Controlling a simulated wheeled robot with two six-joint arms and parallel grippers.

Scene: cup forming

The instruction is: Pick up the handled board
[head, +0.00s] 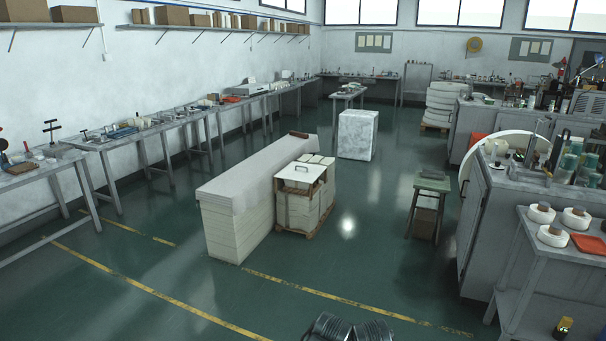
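The handled board (306,176) is a flat white panel with a small dark handle on its top face. It lies flat on top of a pallet stack (300,210) of white boards, in the middle of the room. Neither of my grippers shows in the head view. Dark ribbed parts at the bottom edge look like my own body, and no fingers can be made out there. The board is well ahead of me, with nothing touching it from above.
A long white block stack (240,222) stands against the pallet's left side. A stool (429,190) stands to the right, before grey cabinets (510,225). A pale cube (356,137) is behind. The green floor (330,265) in front is clear, with yellow lines.

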